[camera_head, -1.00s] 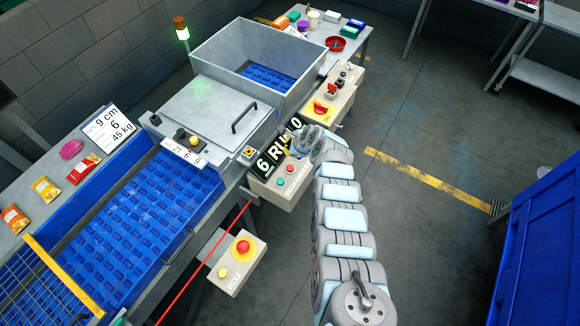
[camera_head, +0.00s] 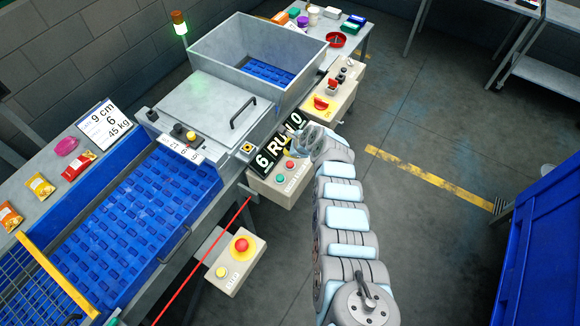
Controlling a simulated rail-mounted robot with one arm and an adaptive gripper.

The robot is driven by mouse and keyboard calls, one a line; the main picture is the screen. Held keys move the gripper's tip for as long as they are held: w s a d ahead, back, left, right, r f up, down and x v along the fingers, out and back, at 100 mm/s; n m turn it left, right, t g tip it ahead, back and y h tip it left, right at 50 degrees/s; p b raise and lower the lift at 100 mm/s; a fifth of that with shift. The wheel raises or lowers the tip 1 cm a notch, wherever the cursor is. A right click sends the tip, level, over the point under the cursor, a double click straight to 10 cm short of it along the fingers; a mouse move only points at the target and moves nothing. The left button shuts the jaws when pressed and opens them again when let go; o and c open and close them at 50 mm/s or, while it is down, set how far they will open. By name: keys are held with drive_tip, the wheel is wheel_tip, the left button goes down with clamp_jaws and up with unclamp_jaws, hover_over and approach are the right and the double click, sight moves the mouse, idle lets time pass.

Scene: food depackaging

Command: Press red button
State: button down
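A small red button (camera_head: 290,165) sits on a beige control box (camera_head: 264,187), next to a green button (camera_head: 281,178). My gripper (camera_head: 297,146) is at the end of my arm, over the upper right part of this box, close to the red button. Its fingers are small and partly hidden by the wrist, so I cannot tell whether they are open or shut, or whether they touch the box. A larger red mushroom button (camera_head: 241,244) on a yellow disc sits on a separate beige box (camera_head: 232,270) at lower left, with a yellow button beside it.
The blue conveyor (camera_head: 140,225) and metal hopper (camera_head: 235,45) are on the left. Open floor lies right of my arm, before a blue container (camera_head: 545,250).

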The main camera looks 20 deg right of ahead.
sight(289, 161)
drive_tip(key=shift+f+b, duration=2.3)
drive_tip(key=shift+f, duration=0.5)
drive_tip(key=shift+f, duration=0.15)
drive_tip(key=shift+f+b, duration=0.25)
drive_tip(key=shift+b, duration=0.05)
drive_tip(key=shift+f+b, duration=0.45)
drive_tip(key=shift+f, duration=0.1)
drive_tip(key=shift+r, duration=0.1)
drive_tip(key=shift+r+p, duration=0.9)
drive_tip(key=shift+p, duration=0.2)
wheel_tip(289, 161, up, 5)
drive_tip(key=p, duration=0.5)
